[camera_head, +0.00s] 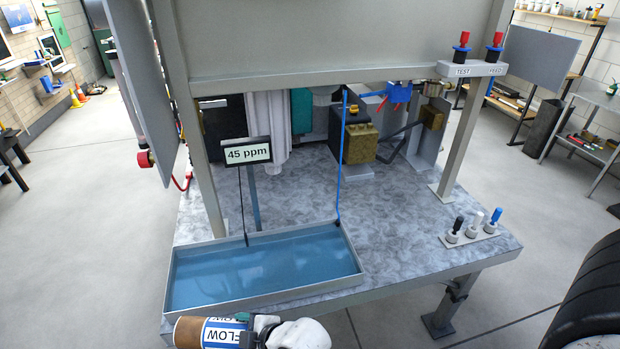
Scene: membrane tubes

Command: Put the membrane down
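The membrane (215,333) is a tan tube with a white and blue label reading "FLOW". It lies roughly level across the bottom edge of the view, in front of the blue water tray, and its lower side is cut off. My gripper (254,328), with dark fingers on a white wrist, is at the right part of the tube and appears shut on it. The lower finger is mostly hidden. I cannot tell whether the tube touches anything below it.
The water tray (176,272) sits at the bench's front left. A display reading "45 ppm" (247,152) stands behind it. Bare bench top (400,245) lies to the right, with three small valves (473,232) near the right edge. Metal posts (462,130) frame the bench. A dark tyre (590,310) is at lower right.

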